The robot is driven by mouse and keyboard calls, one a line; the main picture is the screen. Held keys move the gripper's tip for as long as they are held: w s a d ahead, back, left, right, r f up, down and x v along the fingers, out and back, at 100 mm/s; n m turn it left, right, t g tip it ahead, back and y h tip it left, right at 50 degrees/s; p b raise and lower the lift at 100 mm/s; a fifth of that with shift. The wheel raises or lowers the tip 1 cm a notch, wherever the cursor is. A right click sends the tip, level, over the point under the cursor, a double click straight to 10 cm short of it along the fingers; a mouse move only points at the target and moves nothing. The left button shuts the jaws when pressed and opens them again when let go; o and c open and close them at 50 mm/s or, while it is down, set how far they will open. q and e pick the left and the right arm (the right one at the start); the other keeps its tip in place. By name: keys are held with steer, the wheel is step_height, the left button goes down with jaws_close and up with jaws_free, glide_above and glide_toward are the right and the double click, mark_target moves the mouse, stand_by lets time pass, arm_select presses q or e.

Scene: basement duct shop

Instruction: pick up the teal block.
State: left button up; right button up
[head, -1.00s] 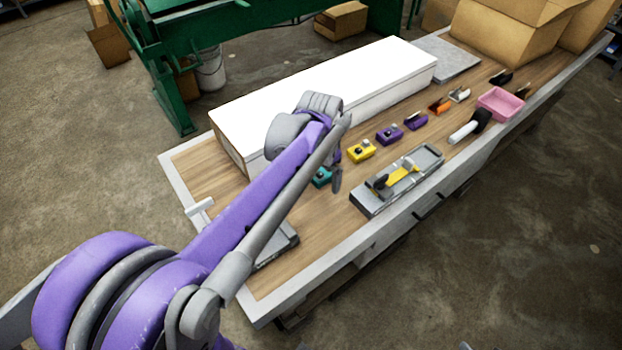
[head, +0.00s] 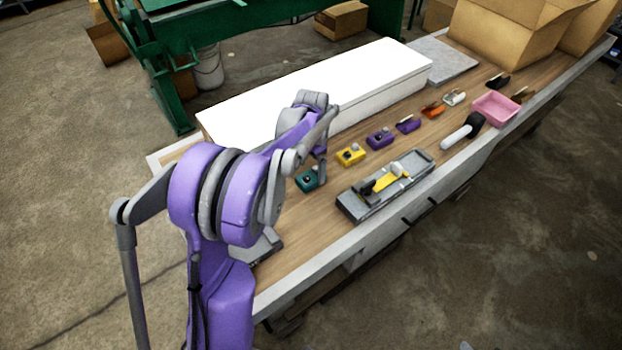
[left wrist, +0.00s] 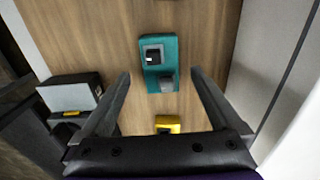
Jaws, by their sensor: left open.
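The teal block (head: 308,179) lies on the wooden table near the long white box, with a dark part and a grey part on its top. In the left wrist view the teal block (left wrist: 159,66) is at upper centre, just beyond and between the fingertips. My left gripper (left wrist: 160,75) is open and empty, its two fingers spread wider than the block. In the head view my left gripper (head: 321,172) is beside the teal block, partly hidden by its own arm. I cannot tell its exact height above the table. My right gripper is not in view.
A yellow block (head: 350,154) lies right of the teal one, then a purple block (head: 379,138). The long white box (head: 320,90) borders the blocks behind. A pink bin (head: 496,110) stands farther right.

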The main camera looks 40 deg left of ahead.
mark_target(311, 176)
arm_select(q)
step_height(311, 176, down, 4)
steer(key=shift+a+r, duration=0.1)
steer(key=shift+r, duration=0.15)
jaws_close()
stand_by(0.4)
